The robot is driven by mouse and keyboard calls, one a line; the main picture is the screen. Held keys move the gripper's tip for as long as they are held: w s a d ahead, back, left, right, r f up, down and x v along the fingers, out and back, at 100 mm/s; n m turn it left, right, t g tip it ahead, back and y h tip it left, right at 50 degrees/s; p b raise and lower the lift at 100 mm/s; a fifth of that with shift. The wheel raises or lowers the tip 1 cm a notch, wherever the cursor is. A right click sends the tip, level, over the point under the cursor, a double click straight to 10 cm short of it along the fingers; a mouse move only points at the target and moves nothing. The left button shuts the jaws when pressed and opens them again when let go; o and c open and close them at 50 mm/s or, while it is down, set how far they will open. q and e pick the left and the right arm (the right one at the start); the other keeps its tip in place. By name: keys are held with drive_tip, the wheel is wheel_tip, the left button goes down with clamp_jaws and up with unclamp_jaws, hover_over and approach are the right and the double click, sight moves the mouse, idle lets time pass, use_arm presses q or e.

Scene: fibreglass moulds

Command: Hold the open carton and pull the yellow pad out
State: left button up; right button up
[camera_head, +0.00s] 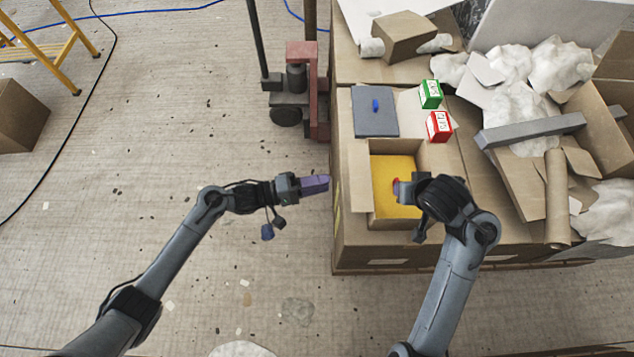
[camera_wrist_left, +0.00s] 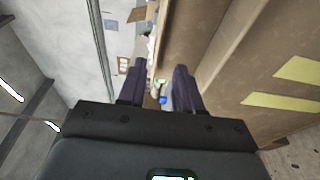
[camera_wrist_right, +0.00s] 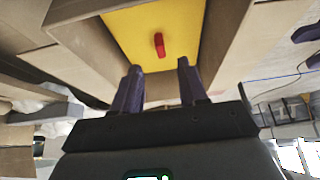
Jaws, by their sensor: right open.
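The open carton (camera_head: 358,185) stands at the left front of the large cardboard stack, its flaps spread. The yellow pad (camera_head: 385,168) lies inside it and bears a red tab (camera_wrist_right: 158,44). My right gripper (camera_head: 400,189) is over the carton, its fingers close to the tab in the head view. In the right wrist view its fingers are apart and empty, with the tab beyond the tips. My left gripper (camera_head: 326,183) is left of the carton, just short of its left side. The left wrist view shows its fingers (camera_wrist_left: 162,72) apart, with nothing visibly gripped.
Behind the carton are a grey plate (camera_head: 375,118) with a blue knob, a green box (camera_head: 430,94) and a red box (camera_head: 439,127). Cardboard and white wrapping clutter the right. A red pallet jack (camera_head: 302,90) stands at the left. The floor near my left arm is mostly clear.

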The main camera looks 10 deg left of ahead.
sight(357, 176)
use_arm(q)
drive_tip(key=x, duration=1)
drive_tip(key=shift+w+d, duration=0.15)
drive_tip(key=shift+d, duration=0.05)
drive_tip(key=shift+c, duration=0.3)
clamp_jaws()
use_arm(e)
drive_tip(key=o, duration=0.5)
